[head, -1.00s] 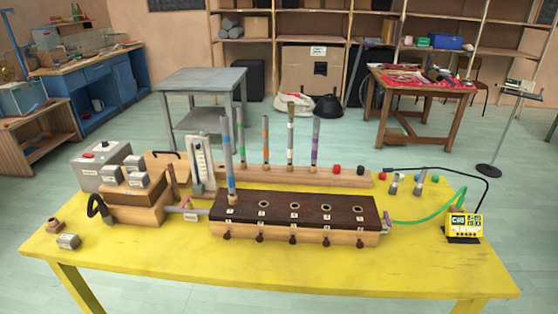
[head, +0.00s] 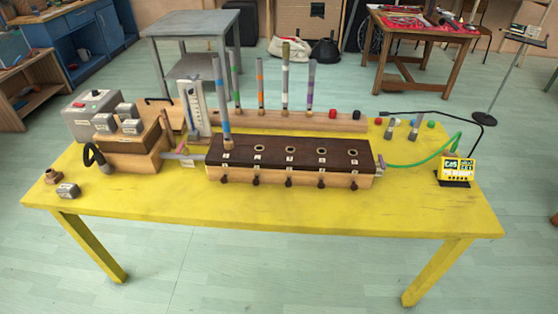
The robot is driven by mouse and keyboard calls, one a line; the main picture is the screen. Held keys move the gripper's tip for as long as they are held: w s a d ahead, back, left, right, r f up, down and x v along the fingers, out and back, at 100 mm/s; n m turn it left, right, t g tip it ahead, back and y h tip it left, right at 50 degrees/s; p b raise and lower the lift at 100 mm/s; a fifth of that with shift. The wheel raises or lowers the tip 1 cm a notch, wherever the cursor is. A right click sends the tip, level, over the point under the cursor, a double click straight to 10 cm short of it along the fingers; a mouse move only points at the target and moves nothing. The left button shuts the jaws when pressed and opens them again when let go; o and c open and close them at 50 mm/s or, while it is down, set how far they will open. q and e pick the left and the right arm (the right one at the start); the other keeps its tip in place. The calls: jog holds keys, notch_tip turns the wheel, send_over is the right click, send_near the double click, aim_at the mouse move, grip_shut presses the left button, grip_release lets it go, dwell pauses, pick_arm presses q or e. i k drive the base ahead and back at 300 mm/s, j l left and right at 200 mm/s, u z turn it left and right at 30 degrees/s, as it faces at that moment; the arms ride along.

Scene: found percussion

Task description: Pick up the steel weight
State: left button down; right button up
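A small grey steel weight (head: 67,191) with a pale label lies on the yellow table (head: 330,215) near its left front corner. Neither of my grippers is in the head view.
A brown conical piece (head: 52,176) stands beside the loose weight. A dark-topped wooden chest (head: 290,152) with a striped pipe (head: 222,98) fills the middle. The table's front strip is clear.

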aim_at(131, 127)
jog(key=j+u, duration=0.45)
jog(key=i+j+u, duration=0.1)
jog(key=u, duration=0.4)
jog(key=i+j, duration=0.05)
